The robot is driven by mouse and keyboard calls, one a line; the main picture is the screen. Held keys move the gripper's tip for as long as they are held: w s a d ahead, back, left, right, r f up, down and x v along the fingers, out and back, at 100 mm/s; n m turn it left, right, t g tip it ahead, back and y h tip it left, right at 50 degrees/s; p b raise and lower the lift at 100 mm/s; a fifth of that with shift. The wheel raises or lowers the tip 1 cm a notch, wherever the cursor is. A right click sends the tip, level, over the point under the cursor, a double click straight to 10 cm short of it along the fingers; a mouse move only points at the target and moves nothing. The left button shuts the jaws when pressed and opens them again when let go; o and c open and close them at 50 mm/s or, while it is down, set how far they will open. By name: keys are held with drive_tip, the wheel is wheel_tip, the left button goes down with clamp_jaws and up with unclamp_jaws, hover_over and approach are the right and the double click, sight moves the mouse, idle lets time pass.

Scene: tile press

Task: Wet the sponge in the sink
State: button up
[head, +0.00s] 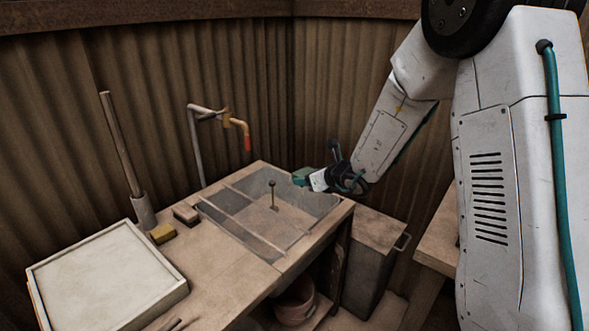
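A small yellow sponge (163,233) lies on the wooden counter, between the white-rimmed tray and the sink. The sink (262,238) is a grey rectangular basin set in the counter, with a bar across it and a thin upright rod with a round knob inside. A bent tap (222,114) with an orange spout and red tip stands behind the sink. My gripper (303,177) is at the sink's right back corner, well to the right of the sponge. Its teal and white end is small and seen from the side, so its opening does not show.
A grey bin (372,250) stands right of the counter, and a reddish pot (294,302) sits below. Corrugated walls close the back.

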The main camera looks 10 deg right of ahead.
drive_tip(key=w+f+g+h, duration=0.1)
drive_tip(key=w+f+g, duration=0.1)
drive_tip(key=w+f, duration=0.5)
drive_tip(key=w+f+g+h, duration=0.1)
drive_tip(key=w+f+g, duration=0.1)
drive_tip(key=w, duration=0.8)
wheel_tip(320, 180, down, 19)
drive_tip(key=shift+d+n, duration=0.15)
drive_tip(key=shift+n, duration=0.15)
drive_tip(key=shift+r, duration=0.15)
idle(0.6)
wheel_tip(320, 180, up, 17)
idle(1.6)
idle(1.9)
